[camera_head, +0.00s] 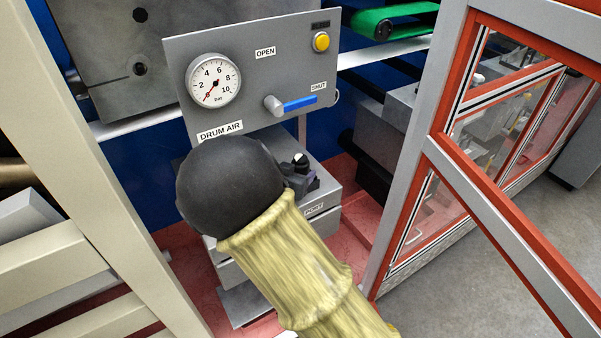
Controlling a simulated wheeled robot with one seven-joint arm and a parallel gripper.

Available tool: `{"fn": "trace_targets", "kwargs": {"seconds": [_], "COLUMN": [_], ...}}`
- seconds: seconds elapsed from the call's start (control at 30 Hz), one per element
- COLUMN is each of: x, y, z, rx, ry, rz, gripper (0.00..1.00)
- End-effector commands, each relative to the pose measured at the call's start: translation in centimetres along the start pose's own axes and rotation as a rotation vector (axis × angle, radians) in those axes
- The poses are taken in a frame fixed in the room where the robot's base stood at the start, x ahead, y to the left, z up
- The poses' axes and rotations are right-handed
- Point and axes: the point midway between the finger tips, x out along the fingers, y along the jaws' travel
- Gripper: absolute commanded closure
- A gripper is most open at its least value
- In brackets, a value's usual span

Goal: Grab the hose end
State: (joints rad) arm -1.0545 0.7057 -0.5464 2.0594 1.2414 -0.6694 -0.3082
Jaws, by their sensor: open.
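My arm in a yellow sleeve with a round black joint (230,185) fills the lower middle of the head view. I cannot make out my gripper; the black joint hides what lies behind it. Small dark parts (300,178) show at the joint's right, over a grey box (322,200) with a small label; I cannot tell whether they are a fitting, the hose end or part of my gripper. No hose end is clearly visible.
A grey panel (250,110) marked DRUM AIR carries a gauge (213,80) near zero, a blue-handled lever (298,104) and a yellow button (321,41). A beige frame (95,150) stands left. A red-and-grey glazed frame (480,215) stands right, with grey floor (430,285) beneath.

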Motion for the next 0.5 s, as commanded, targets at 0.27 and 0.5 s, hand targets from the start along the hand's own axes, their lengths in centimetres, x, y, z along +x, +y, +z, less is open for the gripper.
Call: {"fn": "trace_targets", "kwargs": {"seconds": [0.27, 0.5], "x": [3.7, 3.7], "y": [0.1, 0.0], "z": [0.1, 0.0], "rx": [0.0, 0.0], "ry": [0.001, 0.001], "rz": [0.002, 0.001], "gripper": [0.36, 0.36]}}
